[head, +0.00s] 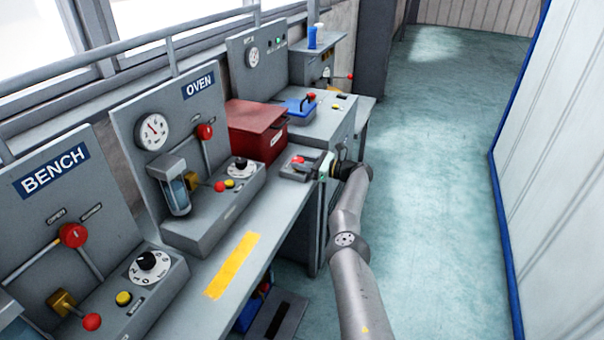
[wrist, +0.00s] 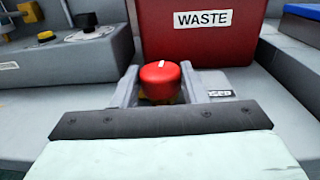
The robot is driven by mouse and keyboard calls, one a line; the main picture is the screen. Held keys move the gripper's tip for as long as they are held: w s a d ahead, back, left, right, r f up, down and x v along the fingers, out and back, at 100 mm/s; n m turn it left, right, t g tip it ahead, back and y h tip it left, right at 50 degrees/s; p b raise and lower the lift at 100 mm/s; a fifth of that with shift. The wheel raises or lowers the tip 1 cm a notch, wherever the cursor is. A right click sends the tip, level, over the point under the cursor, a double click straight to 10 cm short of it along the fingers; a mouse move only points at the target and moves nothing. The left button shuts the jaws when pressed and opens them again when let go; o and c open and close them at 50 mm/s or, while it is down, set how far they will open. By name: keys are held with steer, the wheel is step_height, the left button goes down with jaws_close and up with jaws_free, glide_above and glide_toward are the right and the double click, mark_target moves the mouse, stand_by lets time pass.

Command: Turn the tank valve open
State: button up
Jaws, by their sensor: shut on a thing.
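A red rounded knob with a small white mark on top (wrist: 160,82) stands between the two grey fingers of my gripper (wrist: 160,97). A bit of yellow shows under the knob. My gripper is shut on this red knob, which also shows in the head view (head: 297,159), at the end of my arm beside the red box. A label beside the right finger is partly hidden. No readable label names the tank valve, so I cannot tell from lettering whether this knob is its handle.
The red WASTE box (head: 256,128) stands just behind my gripper. The OVEN panel (head: 160,120) with its lever and dial is to the left, the BENCH panel (head: 60,185) nearer. A blue box (head: 297,107) lies beyond. The floor aisle (head: 430,190) to the right is clear.

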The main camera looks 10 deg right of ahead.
steer(key=shift+r+g+b, duration=0.1)
steer(key=shift+g+b, duration=0.2)
steer(key=shift+b, duration=0.25)
steer(key=o, duration=1)
steer(key=shift+a, duration=0.1)
steer(key=v, duration=0.8)
steer(key=b+v, duration=0.1)
steer(key=v, duration=0.8)
steer(key=shift+d+f, duration=0.2)
steer(key=shift+d, duration=0.05)
